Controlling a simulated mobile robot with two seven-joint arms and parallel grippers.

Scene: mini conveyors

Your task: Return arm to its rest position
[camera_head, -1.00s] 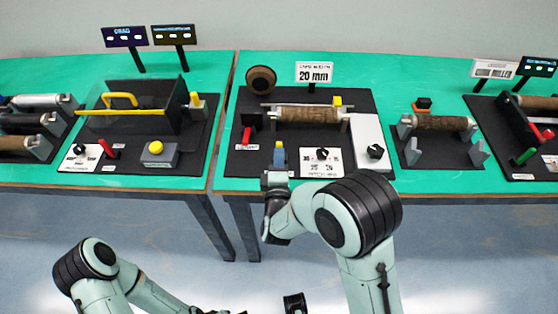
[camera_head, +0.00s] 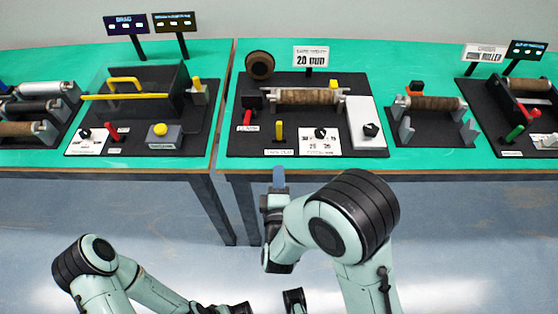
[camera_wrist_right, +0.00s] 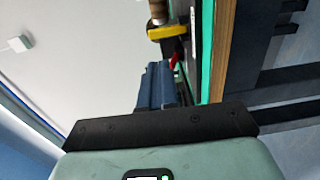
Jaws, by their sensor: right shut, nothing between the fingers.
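My right gripper (camera_head: 279,178) is shut and empty, with its blue fingers pointing up the picture. It is in front of the bench's near edge, apart from the yellow lever (camera_head: 279,130) on the middle station. In the right wrist view my blue fingers (camera_wrist_right: 157,85) are together with nothing between them. A red handle (camera_wrist_right: 177,52) and a yellow part (camera_wrist_right: 167,32) show beyond them. My left arm lies low at the left in the head view; its gripper is at the bottom edge, too cut off to judge.
The green bench (camera_head: 225,120) spans the view. The middle station's black board (camera_head: 262,110) holds a brown roller (camera_head: 308,97), a dial (camera_head: 319,133) and a black knob (camera_head: 370,130). A left station with a yellow button (camera_head: 160,129) stands beside it. The floor (camera_head: 130,215) before the bench is clear.

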